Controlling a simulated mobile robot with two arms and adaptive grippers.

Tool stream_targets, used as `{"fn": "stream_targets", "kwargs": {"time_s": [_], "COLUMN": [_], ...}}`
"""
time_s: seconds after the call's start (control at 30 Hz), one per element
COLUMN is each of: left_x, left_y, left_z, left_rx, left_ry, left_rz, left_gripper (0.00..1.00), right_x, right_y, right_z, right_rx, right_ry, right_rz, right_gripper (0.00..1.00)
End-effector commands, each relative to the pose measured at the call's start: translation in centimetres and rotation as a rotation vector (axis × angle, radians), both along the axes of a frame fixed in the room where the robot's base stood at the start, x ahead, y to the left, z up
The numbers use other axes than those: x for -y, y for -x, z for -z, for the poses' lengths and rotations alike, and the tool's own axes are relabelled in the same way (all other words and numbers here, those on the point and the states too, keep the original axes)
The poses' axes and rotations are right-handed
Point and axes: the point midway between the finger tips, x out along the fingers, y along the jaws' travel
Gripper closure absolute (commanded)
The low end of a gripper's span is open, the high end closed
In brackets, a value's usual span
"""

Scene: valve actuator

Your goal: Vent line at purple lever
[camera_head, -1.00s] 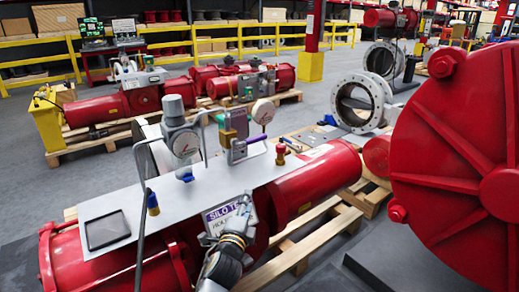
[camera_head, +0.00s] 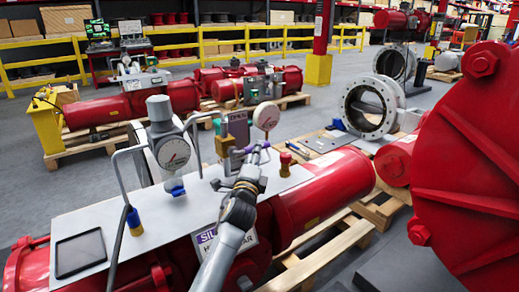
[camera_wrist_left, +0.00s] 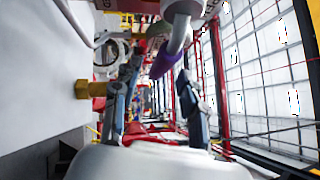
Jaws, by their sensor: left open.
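The purple lever (camera_head: 254,146) sits on the valve assembly above the grey plate of the red actuator. It is partly hidden behind my left gripper (camera_head: 255,160) in the head view. In the left wrist view, the purple lever (camera_wrist_left: 166,60) shows near the fingertips, between the two fingers in the picture. The left gripper (camera_wrist_left: 158,76) is open there, with a gap between its fingers. I cannot tell whether either finger touches the lever. My right gripper is in neither view.
A regulator with a round gauge (camera_head: 173,153) stands left of the valve, with bent pipes beside it. A second gauge (camera_head: 266,116) rises just behind the lever. A small red-and-brass fitting (camera_head: 285,163) stands to the right. A large red flanged body (camera_head: 470,170) fills the right side.

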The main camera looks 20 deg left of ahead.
Motion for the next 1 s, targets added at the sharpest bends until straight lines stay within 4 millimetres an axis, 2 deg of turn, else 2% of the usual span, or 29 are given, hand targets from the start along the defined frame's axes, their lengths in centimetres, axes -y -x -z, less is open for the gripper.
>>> {"fn": "stream_targets", "kwargs": {"time_s": [0.1, 0.3, 0.67, 0.87, 0.9, 1.0], "left_x": [-0.2, -0.4, -0.4, -0.4, -0.4, -0.4], "left_y": [-1.9, -3.5, -3.8, -3.8, -3.8, -3.8], "left_z": [-0.3, -0.6, -0.7, -0.7, -0.7, -0.7], "left_rx": [-0.001, -0.001, -0.001, -0.001, -0.001, -0.001], "left_ry": [0.001, 0.000, 0.000, 0.000, 0.000, 0.000], "left_rz": [0.000, 0.000, 0.001, 0.000, 0.000, 0.000], "left_gripper": [0.57, 0.57, 0.57, 0.96, 1.00, 1.00], "right_x": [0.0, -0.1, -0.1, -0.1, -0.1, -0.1], "right_y": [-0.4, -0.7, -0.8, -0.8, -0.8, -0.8], "right_z": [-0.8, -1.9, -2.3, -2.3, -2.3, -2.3], "right_rx": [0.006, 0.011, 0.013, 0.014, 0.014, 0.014], "right_ry": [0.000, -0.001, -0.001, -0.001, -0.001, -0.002], "right_rz": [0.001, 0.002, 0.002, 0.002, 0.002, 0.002], "right_gripper": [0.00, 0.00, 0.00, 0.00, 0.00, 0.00]}}
